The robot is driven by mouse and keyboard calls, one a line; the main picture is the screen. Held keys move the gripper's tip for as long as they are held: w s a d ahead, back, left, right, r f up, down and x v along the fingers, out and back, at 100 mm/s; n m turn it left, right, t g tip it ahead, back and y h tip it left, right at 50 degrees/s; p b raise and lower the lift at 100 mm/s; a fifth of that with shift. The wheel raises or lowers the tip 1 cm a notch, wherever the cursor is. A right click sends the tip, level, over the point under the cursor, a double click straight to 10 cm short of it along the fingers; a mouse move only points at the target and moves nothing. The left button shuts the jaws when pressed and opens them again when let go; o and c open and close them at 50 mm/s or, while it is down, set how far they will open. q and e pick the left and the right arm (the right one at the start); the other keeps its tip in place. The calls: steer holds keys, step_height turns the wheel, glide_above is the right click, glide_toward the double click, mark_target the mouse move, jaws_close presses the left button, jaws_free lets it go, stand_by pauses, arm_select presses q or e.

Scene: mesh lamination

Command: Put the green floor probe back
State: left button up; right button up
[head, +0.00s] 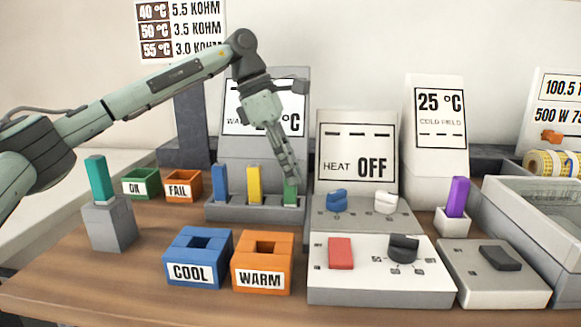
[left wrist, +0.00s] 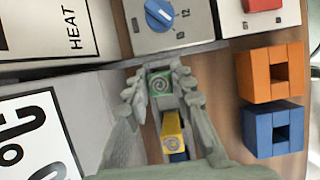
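The green floor probe (head: 290,194) stands upright in the right-hand slot of the grey rack (head: 240,211), beside a yellow probe (head: 254,184) and a blue probe (head: 220,183). My left gripper (head: 288,176) reaches down from above, its fingers hiding the probe's upper part. In the left wrist view the green probe's top (left wrist: 161,83) lies between the two fingertips (left wrist: 163,88), which sit close against its sides. The left gripper looks shut on it. My right gripper is in neither view.
A teal probe (head: 99,179) stands in a grey block at left. Blue COOL (head: 198,258) and orange WARM (head: 262,262) holders sit in front of the rack. The heater console (head: 367,220) stands close to the rack's right. A purple probe (head: 457,197) is farther right.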

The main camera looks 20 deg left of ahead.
arm_select(q)
steer(key=o, duration=0.4)
steer(key=v, duration=1.2)
steer(key=shift+s, duration=0.1)
